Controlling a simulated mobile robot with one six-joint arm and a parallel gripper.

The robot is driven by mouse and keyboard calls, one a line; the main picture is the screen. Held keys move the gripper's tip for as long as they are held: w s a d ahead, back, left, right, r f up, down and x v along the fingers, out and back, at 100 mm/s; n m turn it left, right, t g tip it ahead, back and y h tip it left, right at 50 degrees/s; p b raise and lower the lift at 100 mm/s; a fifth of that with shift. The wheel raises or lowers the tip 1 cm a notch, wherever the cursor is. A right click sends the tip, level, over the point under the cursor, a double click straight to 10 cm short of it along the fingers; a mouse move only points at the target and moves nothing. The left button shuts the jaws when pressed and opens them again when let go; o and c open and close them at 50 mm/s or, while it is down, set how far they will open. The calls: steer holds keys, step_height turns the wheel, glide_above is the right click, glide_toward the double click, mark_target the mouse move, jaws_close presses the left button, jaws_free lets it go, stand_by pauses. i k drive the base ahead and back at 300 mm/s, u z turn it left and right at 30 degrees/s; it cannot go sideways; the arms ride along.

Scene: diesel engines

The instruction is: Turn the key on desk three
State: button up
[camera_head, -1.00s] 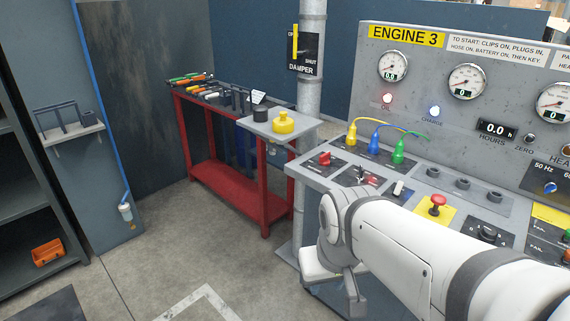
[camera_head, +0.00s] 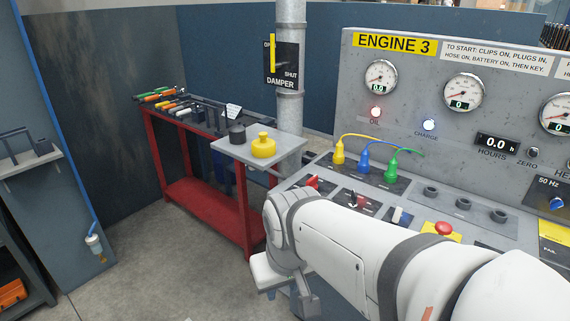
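The desk marked Engine 3 (camera_head: 425,66) fills the right side of the head view. A small key (camera_head: 353,196) appears to stand in its switch on the sloped panel, between a red switch (camera_head: 313,182) and a white rocker switch (camera_head: 398,215). It is too small to tell its turn angle. My white arm reaches in from the lower right, in front of the panel. My gripper (camera_head: 284,287) seems to be at the arm's left end, low beside the desk's left front and apart from the key. Its fingers are not clear.
Yellow, blue and green plugs (camera_head: 363,159) with cables sit on the panel behind the key. A red emergency button (camera_head: 444,229) is to the right. Floor at lower left is clear.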

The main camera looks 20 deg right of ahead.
mark_target(354, 204)
steer(key=z, duration=0.3)
steer(key=i, duration=0.9)
steer(key=z, duration=0.6)
